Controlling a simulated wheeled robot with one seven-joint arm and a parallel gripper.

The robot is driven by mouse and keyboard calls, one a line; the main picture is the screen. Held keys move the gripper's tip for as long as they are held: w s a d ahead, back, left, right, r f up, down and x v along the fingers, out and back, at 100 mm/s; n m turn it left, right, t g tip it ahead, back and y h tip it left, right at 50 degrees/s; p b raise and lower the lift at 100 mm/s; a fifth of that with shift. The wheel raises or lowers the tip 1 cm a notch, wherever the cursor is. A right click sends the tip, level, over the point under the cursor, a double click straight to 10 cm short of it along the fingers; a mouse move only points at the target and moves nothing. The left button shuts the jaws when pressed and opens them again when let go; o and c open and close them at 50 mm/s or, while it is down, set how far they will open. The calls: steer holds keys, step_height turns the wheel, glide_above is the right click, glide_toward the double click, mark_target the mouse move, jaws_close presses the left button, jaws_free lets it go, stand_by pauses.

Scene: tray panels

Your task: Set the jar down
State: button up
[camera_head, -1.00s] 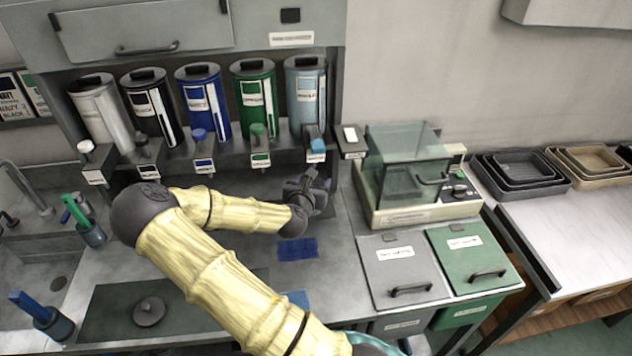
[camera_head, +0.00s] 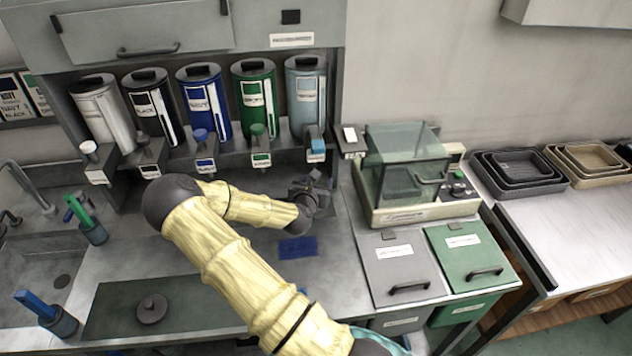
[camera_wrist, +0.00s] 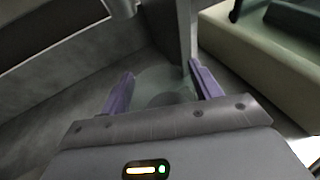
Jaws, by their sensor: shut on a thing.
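The jar (camera_wrist: 163,88) is a clear, round vessel, seen in the wrist view between the two purple fingers of my gripper (camera_wrist: 160,72). The fingers are shut on it from both sides. In the head view my gripper (camera_head: 314,190) is at the back of the counter, below the light-blue canister's dispenser and left of the glass-hooded machine. The jar cannot be made out there. Whether its base touches the counter is not clear in either view.
A glass-hooded machine (camera_head: 405,175) stands close to the right of my gripper. Several canisters (camera_head: 203,100) with dispensers hang above and behind it. A dark blue cloth (camera_head: 297,248) lies in front. A round lid (camera_head: 151,308) rests on a dark mat (camera_head: 205,300).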

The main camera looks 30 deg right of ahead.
steer(key=o, duration=1.3)
steer(key=shift+f, duration=0.1)
steer(key=b+v, duration=0.2)
steer(key=v, duration=1)
